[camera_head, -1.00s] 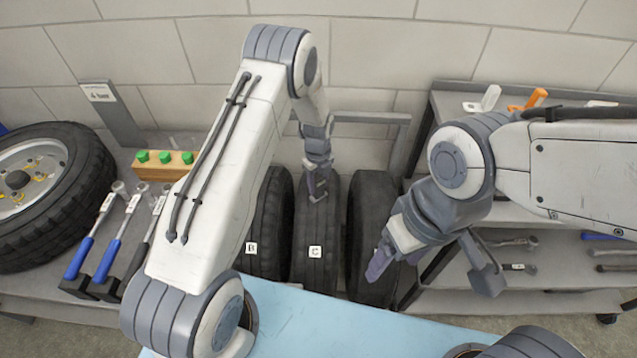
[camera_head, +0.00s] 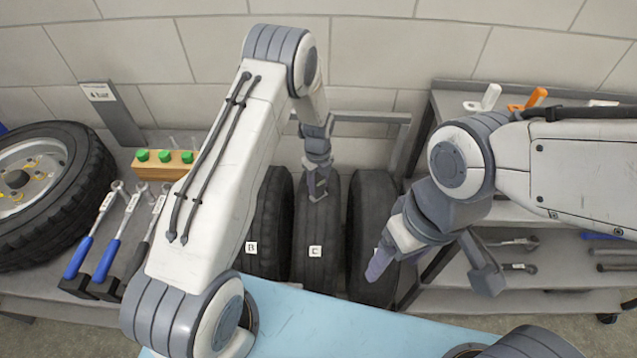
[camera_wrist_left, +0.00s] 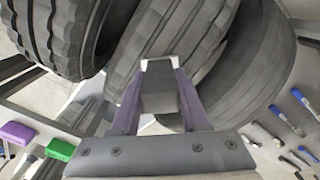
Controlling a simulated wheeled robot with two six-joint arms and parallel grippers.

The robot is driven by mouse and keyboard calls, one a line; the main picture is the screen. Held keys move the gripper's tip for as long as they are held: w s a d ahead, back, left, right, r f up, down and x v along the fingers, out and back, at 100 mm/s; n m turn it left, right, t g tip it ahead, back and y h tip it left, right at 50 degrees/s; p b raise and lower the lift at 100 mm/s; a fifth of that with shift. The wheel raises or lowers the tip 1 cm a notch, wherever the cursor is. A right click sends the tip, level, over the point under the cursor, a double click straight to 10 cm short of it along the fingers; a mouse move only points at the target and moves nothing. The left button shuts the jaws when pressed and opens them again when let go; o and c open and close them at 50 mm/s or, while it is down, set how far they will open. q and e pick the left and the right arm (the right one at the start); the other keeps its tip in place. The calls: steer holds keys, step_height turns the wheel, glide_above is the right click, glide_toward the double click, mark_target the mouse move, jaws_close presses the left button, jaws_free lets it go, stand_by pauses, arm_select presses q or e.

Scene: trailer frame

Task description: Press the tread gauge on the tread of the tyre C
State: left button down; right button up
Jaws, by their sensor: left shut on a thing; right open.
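Tyre C (camera_head: 316,240) stands upright between two other tyres in the rack, with a white C label on the lower part of its tread. My left gripper (camera_head: 318,190) is at the upper part of tyre C's tread. In the left wrist view its purple fingers are shut on a grey block, the tread gauge (camera_wrist_left: 158,88). The tread of the middle tyre, which looks like tyre C (camera_wrist_left: 150,40), lies right beyond the gauge. I cannot tell whether the gauge's tip touches the tread. My right gripper (camera_head: 435,275) is open and empty, in front of the right tyre.
A blue surface (camera_head: 330,325) lies in front. Blue-handled tools (camera_head: 118,230) and a wheel (camera_head: 60,190) are at the left, metal shelves (camera_head: 560,270) at the right.

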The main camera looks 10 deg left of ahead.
mark_target(318, 176)
arm_select(q)
steer(key=shift+f, duration=0.1)
stand_by(0.5)
steer(key=shift+r+p, duration=2.05)
steer(key=shift+r, duration=1)
